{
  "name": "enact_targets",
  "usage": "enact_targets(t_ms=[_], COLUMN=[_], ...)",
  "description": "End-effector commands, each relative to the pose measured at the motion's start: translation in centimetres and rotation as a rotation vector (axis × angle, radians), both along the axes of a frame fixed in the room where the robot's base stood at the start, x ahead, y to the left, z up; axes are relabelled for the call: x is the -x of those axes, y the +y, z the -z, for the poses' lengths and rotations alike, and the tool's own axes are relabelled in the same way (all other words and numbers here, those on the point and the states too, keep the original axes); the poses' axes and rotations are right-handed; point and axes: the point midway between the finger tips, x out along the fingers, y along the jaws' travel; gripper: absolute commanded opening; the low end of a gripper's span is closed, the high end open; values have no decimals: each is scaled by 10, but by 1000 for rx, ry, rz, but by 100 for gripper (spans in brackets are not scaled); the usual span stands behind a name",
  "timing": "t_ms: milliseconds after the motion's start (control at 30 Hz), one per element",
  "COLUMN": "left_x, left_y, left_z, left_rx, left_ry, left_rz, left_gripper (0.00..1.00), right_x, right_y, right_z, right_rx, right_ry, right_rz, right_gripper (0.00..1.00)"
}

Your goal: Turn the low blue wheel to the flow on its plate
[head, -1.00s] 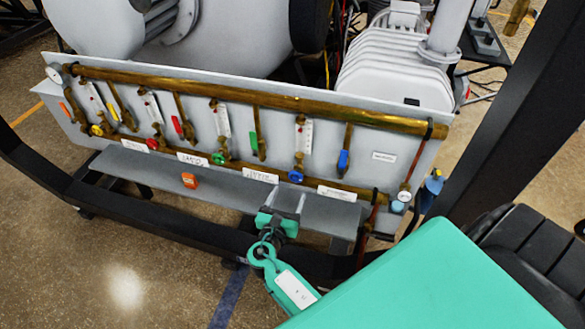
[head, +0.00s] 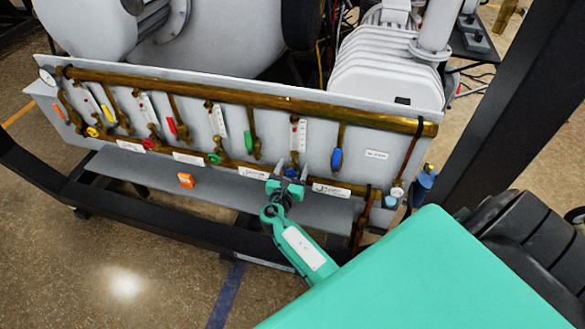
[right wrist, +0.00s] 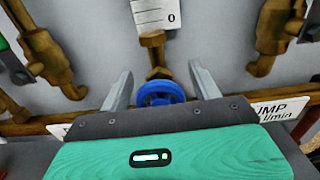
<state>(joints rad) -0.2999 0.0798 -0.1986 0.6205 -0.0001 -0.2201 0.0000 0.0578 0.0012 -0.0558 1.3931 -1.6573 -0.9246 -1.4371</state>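The low blue wheel (right wrist: 160,93) sits under a flow tube (right wrist: 155,12) at the lower pipe. In the right wrist view it lies between the two open fingers of my right gripper (right wrist: 160,88), with a gap on each side; its lower part is hidden by the gripper body. In the head view my right gripper (head: 288,172) is at the wheel, which is mostly hidden there. The white plate (head: 332,190) is right of the gripper; in the wrist view only part of its text, "UMP" and "l/min", reads. My left gripper is not in view.
A blue lever handle (head: 336,160) hangs right of the wheel, and a green wheel (head: 214,158) and green lever (head: 248,141) are to its left. A grey shelf (head: 225,192) with an orange block (head: 186,180) runs below the panel. A black frame bar crosses in front.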

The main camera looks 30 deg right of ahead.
Motion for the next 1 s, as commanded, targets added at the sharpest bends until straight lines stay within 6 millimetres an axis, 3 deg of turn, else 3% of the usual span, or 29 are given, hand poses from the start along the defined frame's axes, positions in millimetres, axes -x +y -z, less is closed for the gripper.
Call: enact_targets(t_ms=[33, 200, 567, 1000], left_x=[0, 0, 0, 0], left_y=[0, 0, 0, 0], left_z=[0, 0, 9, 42], left_rx=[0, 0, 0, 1], left_ry=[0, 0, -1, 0], left_rz=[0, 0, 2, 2], left_gripper=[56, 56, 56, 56], right_x=[0, 0, 1, 1], right_y=[0, 0, 0, 0], right_z=[0, 0, 2, 4], right_rx=[0, 0, -40, -232], right_ry=[0, 0, -47, -273], right_rz=[0, 0, 0, 0], right_gripper=[53, 20, 20, 20])
